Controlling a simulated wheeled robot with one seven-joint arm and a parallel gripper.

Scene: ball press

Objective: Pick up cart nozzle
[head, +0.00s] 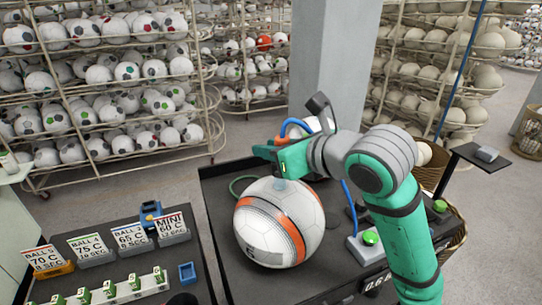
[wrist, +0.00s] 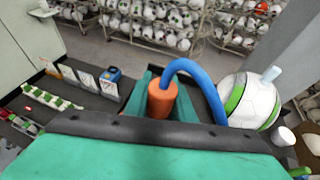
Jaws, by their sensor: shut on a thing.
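The cart nozzle (wrist: 162,101) is an orange-brown cylinder with a blue hose (wrist: 197,78) curving from its top. In the wrist view it stands between the two green fingers of my gripper (wrist: 163,106), which is shut on it. In the head view my gripper (head: 272,154) is above and just behind the white ball with orange bands (head: 278,225), and the nozzle is mostly hidden there. The blue hose (head: 293,124) arches behind my gripper. A small pale-blue piece (head: 281,184) shows at the ball's top; I cannot tell whether it touches the nozzle.
The ball sits on a dark cart top (head: 218,195). A grey box with a green button (head: 369,237) is at its right. Sign cards (head: 92,249) and a blue block (head: 151,215) stand on the left table. Another ball with green (wrist: 249,101) is at right in the wrist view.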

